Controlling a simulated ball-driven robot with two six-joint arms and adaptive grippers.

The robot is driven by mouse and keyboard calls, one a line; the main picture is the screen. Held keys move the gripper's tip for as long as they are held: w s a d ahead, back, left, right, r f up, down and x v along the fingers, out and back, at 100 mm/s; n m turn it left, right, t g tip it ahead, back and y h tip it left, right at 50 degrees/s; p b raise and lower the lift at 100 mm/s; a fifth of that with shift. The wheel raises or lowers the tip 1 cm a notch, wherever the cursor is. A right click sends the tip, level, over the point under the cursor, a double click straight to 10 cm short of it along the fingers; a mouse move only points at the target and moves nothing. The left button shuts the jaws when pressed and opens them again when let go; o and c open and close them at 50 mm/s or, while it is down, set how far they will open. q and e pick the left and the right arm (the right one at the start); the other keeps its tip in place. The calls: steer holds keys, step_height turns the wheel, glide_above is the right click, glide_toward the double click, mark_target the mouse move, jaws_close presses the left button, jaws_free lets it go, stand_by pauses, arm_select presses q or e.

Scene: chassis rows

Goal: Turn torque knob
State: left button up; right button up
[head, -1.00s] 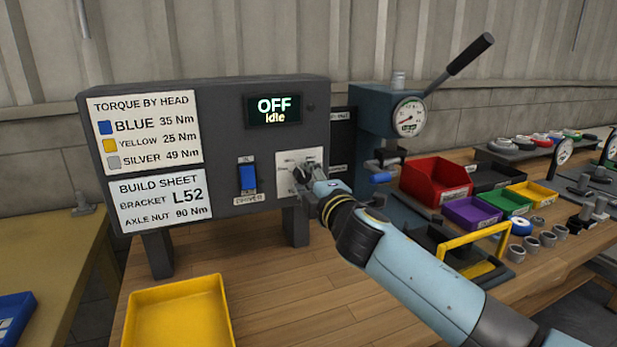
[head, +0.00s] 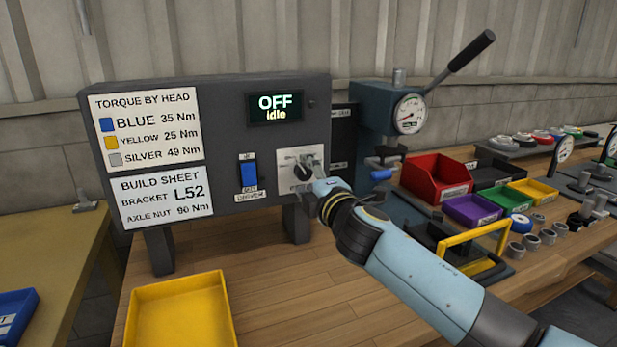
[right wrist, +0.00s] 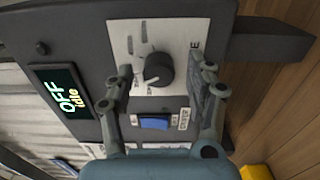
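The torque knob (right wrist: 159,69) is a dark round dial with a pale pointer mark on a light plate (right wrist: 186,41) of the grey control box. In the head view the knob (head: 302,172) shows just beyond my right gripper (head: 314,170). In the right wrist view my right gripper (right wrist: 163,82) is open, with one finger on each side of the knob and a gap between each finger and it. The display (head: 274,109) reads OFF, idle. My left gripper is not in view.
A blue rocker switch (head: 248,174) sits left of the knob plate. A yellow tray (head: 180,312) stands on the wooden bench below. A gauge press with a lever (head: 388,115), red bin (head: 437,178) and other bins stand to the right.

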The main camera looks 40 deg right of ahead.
steer(key=v, duration=1.2)
stand_by(0.3)
